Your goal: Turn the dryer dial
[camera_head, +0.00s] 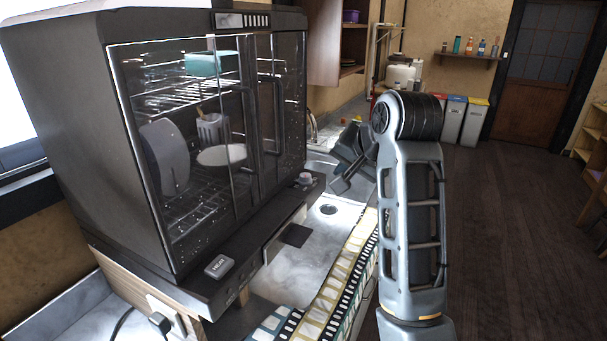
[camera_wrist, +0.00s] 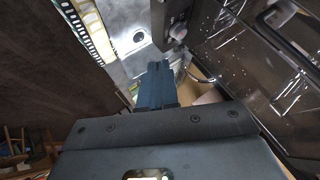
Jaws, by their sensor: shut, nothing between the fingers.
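The dryer (camera_head: 60,90) is a large black cabinet with glass doors, on the left of the head view. Its dial (camera_head: 305,179) is a small grey knob on the base ledge at the right front corner. In the wrist view the dial (camera_wrist: 178,31) shows near the top, beyond the fingertips. My gripper (camera_head: 340,187) is to the right of the dial in the head view, apart from it. In the wrist view its dark fingers (camera_wrist: 155,68) are together and hold nothing. I cannot read the dial's setting.
A button marked HEAT (camera_head: 219,266) sits on the ledge's left part. Door handles stick out from the dryer front (camera_wrist: 290,40). Inside are racks with a plate, a bowl and a teal box (camera_head: 211,63). A patterned cloth (camera_head: 335,282) lies on the counter. The floor at right is clear.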

